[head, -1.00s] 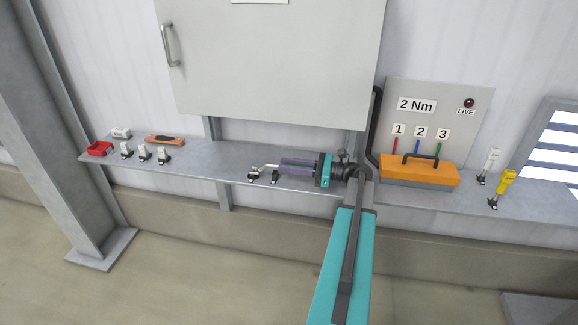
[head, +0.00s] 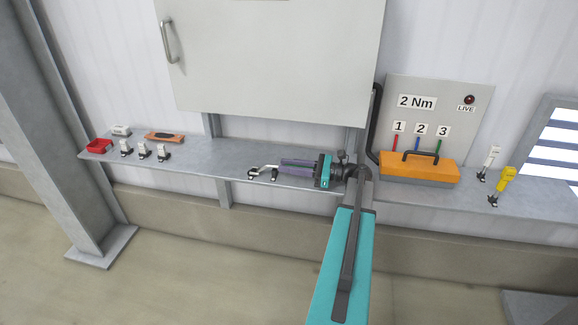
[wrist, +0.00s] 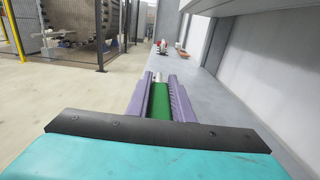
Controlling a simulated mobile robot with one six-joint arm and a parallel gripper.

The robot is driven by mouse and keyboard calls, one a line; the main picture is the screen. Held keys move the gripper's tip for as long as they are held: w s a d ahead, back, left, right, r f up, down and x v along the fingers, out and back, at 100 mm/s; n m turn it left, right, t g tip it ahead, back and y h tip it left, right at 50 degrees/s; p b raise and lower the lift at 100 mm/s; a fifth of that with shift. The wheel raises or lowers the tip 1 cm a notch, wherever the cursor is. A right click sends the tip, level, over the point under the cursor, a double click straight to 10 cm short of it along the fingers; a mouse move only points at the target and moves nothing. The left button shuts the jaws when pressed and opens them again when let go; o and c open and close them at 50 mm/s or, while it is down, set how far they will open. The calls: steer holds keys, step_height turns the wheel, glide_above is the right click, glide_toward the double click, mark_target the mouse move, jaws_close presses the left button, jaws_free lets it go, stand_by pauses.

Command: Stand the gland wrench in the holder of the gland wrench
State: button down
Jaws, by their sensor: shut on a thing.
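My gripper (head: 283,166) points left along the shelf, low over its front part. In the wrist view its two purple fingers (wrist: 160,84) are shut on a green-handled tool, which I take to be the gland wrench (wrist: 159,101). The wrench's pale metal end (head: 263,168) sticks out past the fingertips to the left, lying roughly level. Two small black holders stand under and beside that end, one at the left (head: 252,174) and one just below the fingertips (head: 274,176). Which one belongs to the wrench, and whether it touches either, I cannot tell.
On the grey shelf (head: 210,164) at the left are a red bin (head: 99,146), several white-topped pieces in black holders (head: 144,151) and an orange-brown tray (head: 165,137). An orange case (head: 418,168) stands right of my arm. A grey cabinet (head: 280,60) hangs above the shelf.

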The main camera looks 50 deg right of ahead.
steer(key=shift+f, duration=0.3)
steer(key=c, duration=1.5)
jaws_free()
steer(key=shift+s+d, duration=0.1)
steer(key=b+v, duration=0.1)
steer(key=v, duration=1.2)
steer(key=shift+s+d, duration=0.1)
steer(key=shift+s, duration=0.2)
steer(key=shift+r, duration=0.1)
